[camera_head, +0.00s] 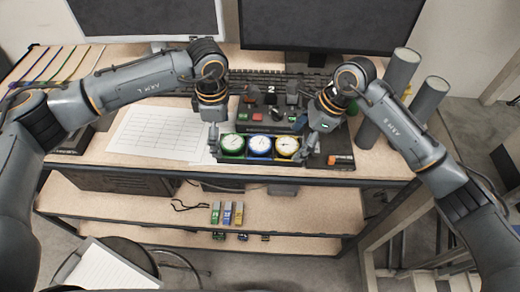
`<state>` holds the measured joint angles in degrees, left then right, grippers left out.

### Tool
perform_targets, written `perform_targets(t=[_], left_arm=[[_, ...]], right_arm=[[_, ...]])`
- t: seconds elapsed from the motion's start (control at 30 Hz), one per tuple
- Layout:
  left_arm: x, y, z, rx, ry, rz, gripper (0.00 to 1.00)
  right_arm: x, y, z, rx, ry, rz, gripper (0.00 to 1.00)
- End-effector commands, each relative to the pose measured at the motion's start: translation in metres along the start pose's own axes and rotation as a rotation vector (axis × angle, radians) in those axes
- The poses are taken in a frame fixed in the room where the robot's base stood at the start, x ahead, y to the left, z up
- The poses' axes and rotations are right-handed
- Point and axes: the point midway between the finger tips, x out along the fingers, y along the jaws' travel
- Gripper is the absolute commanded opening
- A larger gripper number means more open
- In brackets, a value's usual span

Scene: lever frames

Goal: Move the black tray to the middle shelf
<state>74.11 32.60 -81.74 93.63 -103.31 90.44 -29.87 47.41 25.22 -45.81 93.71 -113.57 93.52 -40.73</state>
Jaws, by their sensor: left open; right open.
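The black tray (260,161) is on the table top near its front edge. Three round gauges sit in it: green (232,143), blue (259,144) and yellow (286,146). My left gripper (214,148) is open at the tray's left end. My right gripper (303,147) is open at its right end. I cannot tell whether either gripper touches the tray. The middle shelf (310,208) is below the table top and holds small green, blue and yellow items (227,213) and a dark cable (190,205).
Behind the tray are a control box (268,117), a keyboard (250,80) and two monitors. Paper (155,133) lies left, a dark box (335,150) right. Grey cylinders (400,72) stand at the right. The middle shelf's right part is clear. A round stool (110,262) stands front left.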

Motion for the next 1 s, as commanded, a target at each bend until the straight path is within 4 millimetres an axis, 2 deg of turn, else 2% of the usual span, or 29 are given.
perform_targets(t=[0.1,0.23,0.63,0.67,0.87,0.93,1.0], left_arm=[[0.018,-0.001,0.000,0.000,0.000,-0.002,1.00],[0.030,0.000,0.000,0.001,0.000,-0.001,1.00],[0.036,0.000,0.000,0.001,0.000,0.001,1.00],[0.036,0.000,0.000,0.001,0.000,0.001,0.96],[0.036,0.000,0.000,0.001,0.000,0.001,0.55],[0.036,0.000,0.000,0.001,0.000,0.001,0.41],[0.036,0.000,0.000,0.001,0.000,0.001,0.37]], right_arm=[[0.019,0.001,0.000,0.000,0.000,0.003,0.83],[0.030,0.000,0.000,0.000,-0.001,0.000,0.83],[0.036,0.000,0.000,0.000,0.000,0.000,0.83],[0.036,0.000,0.000,0.000,0.000,0.000,0.79],[0.036,0.000,0.000,0.000,0.000,0.000,0.38],[0.036,0.000,0.000,0.000,0.000,0.000,0.37],[0.036,0.000,0.000,0.000,0.000,0.000,0.37]])
